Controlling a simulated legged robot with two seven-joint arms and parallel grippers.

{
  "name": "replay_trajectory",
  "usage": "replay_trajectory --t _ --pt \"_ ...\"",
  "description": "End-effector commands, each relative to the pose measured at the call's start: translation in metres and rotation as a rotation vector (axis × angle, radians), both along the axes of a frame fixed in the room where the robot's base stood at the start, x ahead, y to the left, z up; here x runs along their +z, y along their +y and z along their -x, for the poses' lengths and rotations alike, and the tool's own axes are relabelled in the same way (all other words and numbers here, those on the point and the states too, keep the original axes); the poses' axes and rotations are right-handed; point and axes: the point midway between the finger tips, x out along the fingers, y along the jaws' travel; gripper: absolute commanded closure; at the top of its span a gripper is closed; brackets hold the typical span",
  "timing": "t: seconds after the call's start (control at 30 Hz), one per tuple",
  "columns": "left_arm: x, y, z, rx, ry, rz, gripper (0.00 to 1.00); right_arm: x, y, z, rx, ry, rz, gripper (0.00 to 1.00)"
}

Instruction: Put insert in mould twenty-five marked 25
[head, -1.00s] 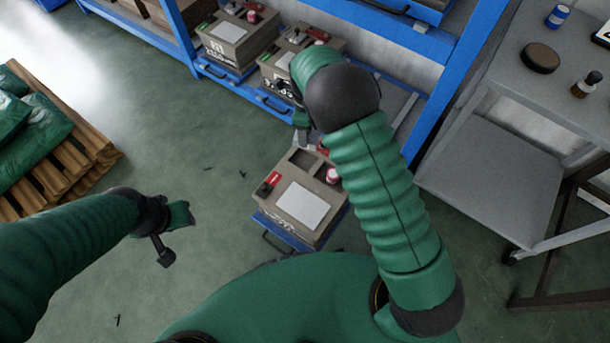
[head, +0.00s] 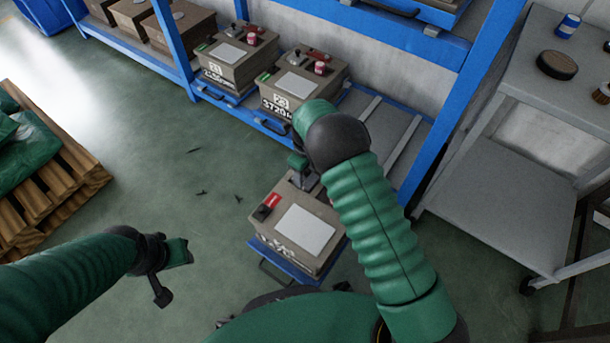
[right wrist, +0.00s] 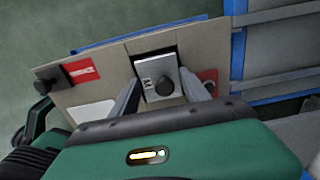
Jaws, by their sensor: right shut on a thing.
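The insert (right wrist: 155,68) is a pale metal block with a black knob and a dark mark on its face. My right gripper (right wrist: 162,92) is shut on it. In the right wrist view the insert sits over the cavity area of a grey-beige mould (right wrist: 110,70); I cannot tell how deep it is. In the head view this mould (head: 285,248) rests on a blue pulled-out tray, with a white plate, red label and black knob on top. Its front lettering is not readable. My right gripper (head: 305,178) is at its back edge, partly hidden by my arm. My left gripper (head: 165,275) hangs away at the left.
Two similar moulds (head: 236,62) (head: 300,85) stand on the blue rack (head: 420,35) behind, with an empty railed bay beside them. A grey cart (head: 500,190) is at right, a pallet (head: 50,180) with green sacks at left. The floor between is mostly clear.

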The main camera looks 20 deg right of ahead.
Motion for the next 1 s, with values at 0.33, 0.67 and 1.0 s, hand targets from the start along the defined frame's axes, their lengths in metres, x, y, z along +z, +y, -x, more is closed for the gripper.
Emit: replay_trajectory --t 0.33,0.67,1.0 --pt "0.001 0.0 0.0 0.0 0.0 0.0 0.64 0.001 0.001 0.0 0.0 0.001 0.002 0.37" --pt "0.035 0.0 0.0 0.0 0.0 0.0 0.64 0.062 0.001 -0.001 0.001 -0.003 0.002 0.37" --pt "0.06 0.0 0.0 0.0 0.0 0.0 0.64 0.12 0.001 0.0 0.004 0.001 0.002 0.37"
